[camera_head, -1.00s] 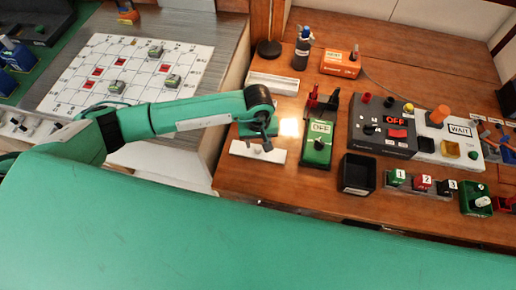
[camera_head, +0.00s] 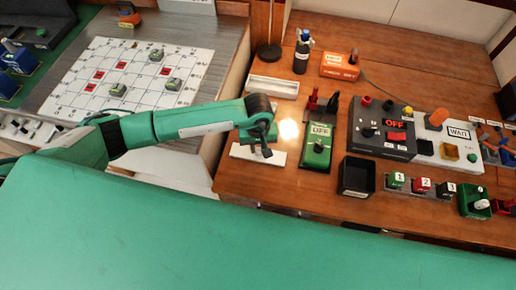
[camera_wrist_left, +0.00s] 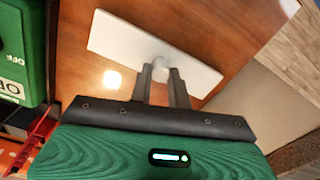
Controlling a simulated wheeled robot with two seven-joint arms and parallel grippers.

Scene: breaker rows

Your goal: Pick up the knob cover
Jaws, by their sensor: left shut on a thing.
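The knob cover (camera_wrist_left: 160,64) seems to be the small pale round piece at my left fingertips in the left wrist view. It stands over the middle of a flat white plate (camera_wrist_left: 112,38), which lies on the wooden table. My left gripper (camera_wrist_left: 161,72) points down at the plate with its fingers close together, shut on this small piece. In the head view the left gripper (camera_head: 267,150) is over the white plate (camera_head: 243,152), and the cover is hidden or too small to make out. I cannot tell whether the cover touches the plate. My right gripper is not in view.
A green box (camera_head: 318,155) marked OFF stands just right of the plate. A black open bin (camera_head: 357,176) and a dark control panel (camera_head: 383,125) are farther right. A white tray (camera_head: 273,86) lies behind. The table's front edge is close to the plate.

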